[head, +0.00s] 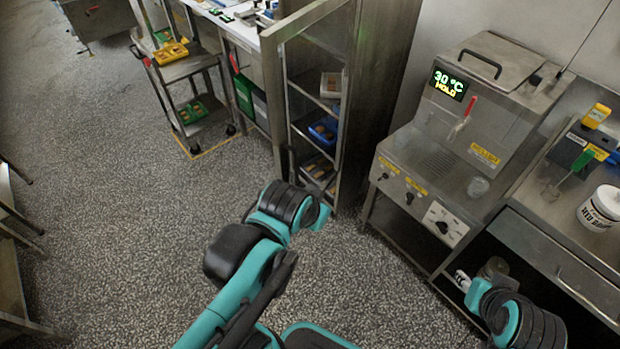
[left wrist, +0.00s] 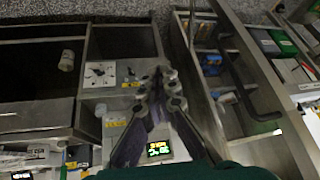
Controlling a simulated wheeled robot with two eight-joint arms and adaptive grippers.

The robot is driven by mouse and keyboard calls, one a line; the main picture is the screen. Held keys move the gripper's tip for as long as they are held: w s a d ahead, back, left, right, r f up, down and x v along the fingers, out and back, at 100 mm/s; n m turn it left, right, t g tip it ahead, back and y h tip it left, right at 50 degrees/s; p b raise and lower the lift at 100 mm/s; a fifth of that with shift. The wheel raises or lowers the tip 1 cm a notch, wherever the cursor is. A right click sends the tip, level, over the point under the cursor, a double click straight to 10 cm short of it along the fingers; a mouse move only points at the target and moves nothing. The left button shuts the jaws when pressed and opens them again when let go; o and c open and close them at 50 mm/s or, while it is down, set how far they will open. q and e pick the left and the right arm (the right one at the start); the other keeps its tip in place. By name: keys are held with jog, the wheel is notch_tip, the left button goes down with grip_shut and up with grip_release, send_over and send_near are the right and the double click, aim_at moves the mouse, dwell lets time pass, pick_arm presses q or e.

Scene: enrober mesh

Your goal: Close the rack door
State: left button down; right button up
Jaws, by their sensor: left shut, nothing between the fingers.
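The rack (head: 346,85) stands at the top centre of the head view, with trays on its shelves. Its door (head: 270,85) is a metal frame with a see-through middle and appears to stand open. In the left wrist view the door (left wrist: 262,85) carries a long black handle (left wrist: 235,82), with the rack's shelves to its left. My left gripper (left wrist: 160,78) is shut and empty. In that view it is left of the door's edge and looks apart from it. In the head view my left wrist hides its fingers. My right arm shows at the lower right; its fingers are not visible.
A steel machine (head: 432,160) with a lit display stands right of the rack. A steel counter (head: 545,225) with a white tub (head: 602,208) is further right. A cart (head: 187,68) with trays stands left of the rack. The speckled floor (head: 110,190) at left is clear.

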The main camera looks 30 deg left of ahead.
pick_arm(q)
jog(key=w+a+r+m+g+y+p, duration=0.1)
jog(key=w+r+m+g+y+p, duration=0.1)
jog(key=w+m+g+p, duration=0.45)
jog(key=w+a+r+m+g+y+p, duration=0.15)
jog(key=w+m+p, duration=0.3)
jog(key=w, duration=0.45)
jog(key=s+a+f+b, duration=0.3)
jog(key=a+f, duration=0.3)
jog(key=f, duration=0.4)
jog(key=shift+s+a+f, duration=0.2)
jog(key=shift+s+a, duration=0.05)
jog(key=shift+a, duration=0.15)
